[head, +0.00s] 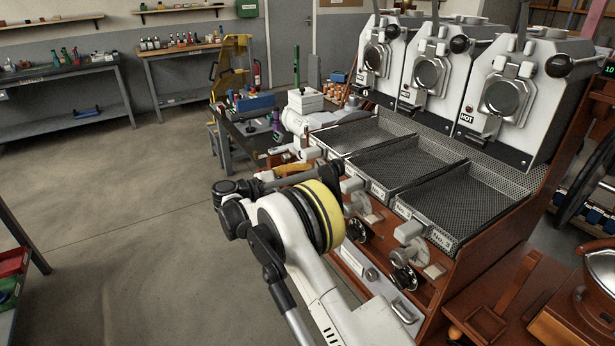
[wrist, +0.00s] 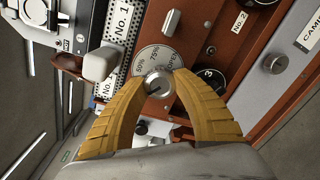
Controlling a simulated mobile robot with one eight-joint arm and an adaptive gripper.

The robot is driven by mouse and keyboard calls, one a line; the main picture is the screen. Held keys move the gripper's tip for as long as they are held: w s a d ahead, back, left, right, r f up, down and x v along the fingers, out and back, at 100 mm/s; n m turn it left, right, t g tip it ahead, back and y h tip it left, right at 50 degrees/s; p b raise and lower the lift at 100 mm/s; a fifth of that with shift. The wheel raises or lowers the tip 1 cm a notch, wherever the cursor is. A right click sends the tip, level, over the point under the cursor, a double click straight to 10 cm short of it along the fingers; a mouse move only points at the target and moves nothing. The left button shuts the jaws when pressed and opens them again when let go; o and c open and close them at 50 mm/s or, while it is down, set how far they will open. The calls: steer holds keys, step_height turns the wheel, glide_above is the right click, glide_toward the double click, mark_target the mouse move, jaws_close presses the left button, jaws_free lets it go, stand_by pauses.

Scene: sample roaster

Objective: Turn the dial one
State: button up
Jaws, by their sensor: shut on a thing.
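Dial one shows in the wrist view as a grey round face (wrist: 150,59) with percent marks and a silver centre knob (wrist: 158,83). It sits on the brown panel near the "No. 1" label. My gripper (wrist: 160,86) has its two ribbed yellow fingers closed on the knob, one from each side. The knob's pointer line shows between the fingertips; the lower part of the dial face is hidden by the fingers. In the head view, a bit of my yellow gripper (head: 293,179) shows at the roaster's front; my arm hides dial one there.
A pale handle (wrist: 99,65) sticks out near the "No. 1" label. In the head view, more dials (head: 403,279) and mesh trays (head: 470,200) line the roaster. Open floor lies left.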

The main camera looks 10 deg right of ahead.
steer(key=n, duration=0.6)
steer(key=shift+f+h, duration=0.15)
steer(key=shift+h, duration=0.15)
steer(key=n, duration=0.6)
steer(key=shift+s+n+g, duration=0.15)
steer(key=shift+n+g, duration=0.15)
steer(key=o, duration=1.2)
steer(key=v, duration=1.2)
steer(key=shift+f, duration=0.2)
